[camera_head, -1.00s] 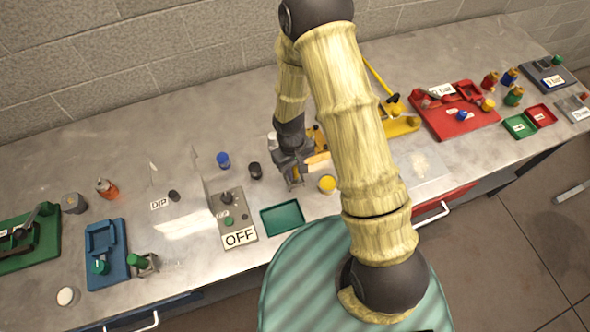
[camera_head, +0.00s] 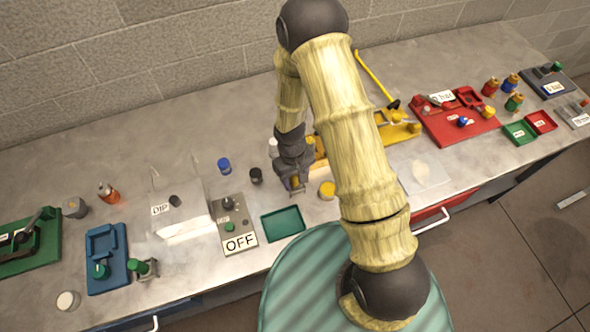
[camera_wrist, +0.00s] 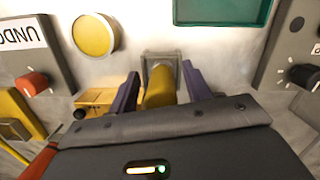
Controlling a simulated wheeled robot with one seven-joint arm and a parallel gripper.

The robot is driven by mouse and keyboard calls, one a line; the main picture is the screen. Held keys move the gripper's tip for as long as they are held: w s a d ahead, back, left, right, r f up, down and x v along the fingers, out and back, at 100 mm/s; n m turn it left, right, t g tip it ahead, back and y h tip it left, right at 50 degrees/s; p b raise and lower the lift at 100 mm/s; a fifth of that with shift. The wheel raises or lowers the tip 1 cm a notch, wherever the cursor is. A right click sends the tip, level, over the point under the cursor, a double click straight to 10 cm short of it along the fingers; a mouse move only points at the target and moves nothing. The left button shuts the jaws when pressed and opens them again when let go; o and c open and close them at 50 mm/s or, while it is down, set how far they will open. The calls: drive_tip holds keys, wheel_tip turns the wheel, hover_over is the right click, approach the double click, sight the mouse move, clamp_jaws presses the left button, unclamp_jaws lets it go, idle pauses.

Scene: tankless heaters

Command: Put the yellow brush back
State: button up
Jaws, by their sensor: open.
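A yellow cylindrical handle, which looks like the yellow brush (camera_wrist: 159,90), stands between my fingers in the wrist view. Its far end meets a grey square holder (camera_wrist: 160,62); I cannot tell how deep it sits, and no bristles show. My gripper (camera_wrist: 161,72) is open, with one finger on each side of the handle and small gaps visible. In the head view my gripper (camera_head: 294,184) is low over the bench, left of a round yellow-topped piece (camera_head: 327,189); the brush is mostly hidden there by the fingers.
A green tray (camera_head: 283,222) and a grey box marked OFF (camera_head: 239,240) lie in front of my gripper. A yellow fixture (camera_head: 398,132) and a red tray (camera_head: 455,125) lie to the right.

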drive_tip(key=r+b, duration=0.1)
drive_tip(key=r, duration=0.3)
drive_tip(key=w+r+b, duration=0.1)
drive_tip(key=r, duration=0.3)
drive_tip(key=r+b, duration=0.1)
drive_tip(key=r, duration=0.3)
drive_tip(key=shift+w+a, duration=0.3)
drive_tip(key=shift+a, duration=0.1)
drive_tip(key=s+d+r+m+t, duration=0.4)
drive_tip(key=s+d+r, duration=0.3)
drive_tip(key=d+r, duration=0.3)
drive_tip(key=shift+s+d+r+m+y, duration=0.2)
drive_tip(key=shift+d+m+y, duration=0.2)
drive_tip(key=shift+d+m, duration=0.6)
drive_tip(key=shift+o, duration=0.3)
drive_tip(key=shift+w+d, duration=0.1)
drive_tip(key=shift+d, duration=0.05)
idle(0.4)
